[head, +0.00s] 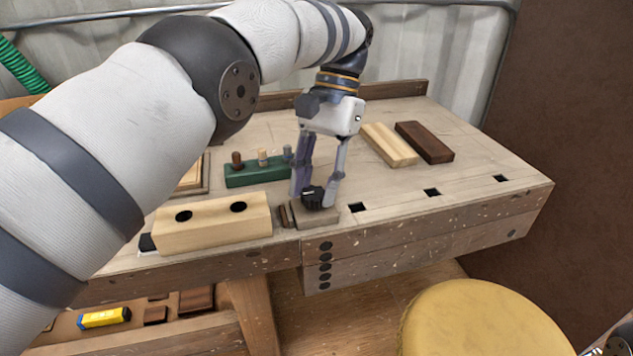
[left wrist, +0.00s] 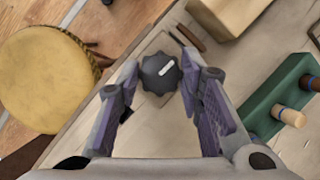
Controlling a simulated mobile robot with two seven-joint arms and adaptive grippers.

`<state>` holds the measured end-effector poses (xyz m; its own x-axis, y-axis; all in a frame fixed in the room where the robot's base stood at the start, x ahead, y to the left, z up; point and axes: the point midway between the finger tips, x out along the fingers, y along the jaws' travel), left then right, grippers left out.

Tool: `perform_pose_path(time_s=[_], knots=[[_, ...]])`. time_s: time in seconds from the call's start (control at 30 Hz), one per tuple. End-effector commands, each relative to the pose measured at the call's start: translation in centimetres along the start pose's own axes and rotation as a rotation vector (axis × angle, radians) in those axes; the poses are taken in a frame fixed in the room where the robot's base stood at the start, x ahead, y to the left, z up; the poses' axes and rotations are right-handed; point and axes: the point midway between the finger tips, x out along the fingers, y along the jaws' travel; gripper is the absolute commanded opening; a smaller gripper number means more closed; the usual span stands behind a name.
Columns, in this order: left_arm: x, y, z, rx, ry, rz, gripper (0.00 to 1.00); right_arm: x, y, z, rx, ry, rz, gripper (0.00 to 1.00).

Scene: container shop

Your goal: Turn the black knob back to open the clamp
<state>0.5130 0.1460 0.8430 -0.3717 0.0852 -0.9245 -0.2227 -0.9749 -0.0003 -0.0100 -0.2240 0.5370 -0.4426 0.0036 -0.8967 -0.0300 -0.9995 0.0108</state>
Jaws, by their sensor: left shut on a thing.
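The black knob (head: 311,200) stands on a small wooden block (head: 318,219) at the front edge of the workbench. In the left wrist view the knob (left wrist: 158,78) has a scalloped rim, and a white mark on its top points to the upper right. My left gripper (head: 312,196) comes down from above with one finger on each side of the knob and is shut on it. In the left wrist view the gripper's fingertips (left wrist: 158,66) flank the knob. The fingers partly hide the knob in the head view. The clamp's jaw opening cannot be made out clearly.
A pale block with two dark holes (head: 213,222) lies left of the knob. A green holder (head: 255,174) with several pegs stands behind it. A pale board (head: 389,146) and a dark board (head: 424,142) lie farther back. A yellow stool (head: 485,318) stands in front. The bench's right side is mostly clear.

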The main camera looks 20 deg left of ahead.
Motion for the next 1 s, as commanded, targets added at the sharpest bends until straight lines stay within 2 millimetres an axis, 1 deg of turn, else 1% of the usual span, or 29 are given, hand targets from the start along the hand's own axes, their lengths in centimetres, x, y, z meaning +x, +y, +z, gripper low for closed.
perform_pose_path(time_s=[0.03, 0.37, 0.4, 0.47, 0.5, 0.9, 1.0], knots=[[0.28, 0.03, 0.04, -0.001, -0.008, 0.002, 0.06, 0.05, 0.00, 0.01, 0.000, -0.001, 0.000, 0.35], [0.30, 0.04, 0.05, -0.002, -0.009, 0.002, 0.06, 0.04, 0.00, 0.01, 0.000, -0.001, 0.000, 0.35], [0.31, 0.04, 0.05, -0.002, -0.009, 0.002, 0.38, 0.04, 0.00, 0.01, 0.000, -0.001, 0.000, 0.35], [0.29, 0.04, 0.04, -0.002, -0.009, 0.002, 0.52, 0.04, 0.00, 0.01, 0.000, -0.001, 0.000, 0.35], [0.26, 0.04, 0.03, -0.002, -0.008, 0.002, 0.54, 0.04, 0.00, 0.01, 0.000, -0.001, 0.000, 0.35], [0.08, 0.02, 0.02, 0.001, -0.002, 0.000, 0.54, 0.00, 0.01, -0.01, 0.000, 0.000, 0.000, 0.35], [-0.04, 0.14, 0.06, 0.061, -0.001, -0.025, 0.54, -0.20, 0.00, -0.04, 0.000, 0.004, 0.000, 0.35]])
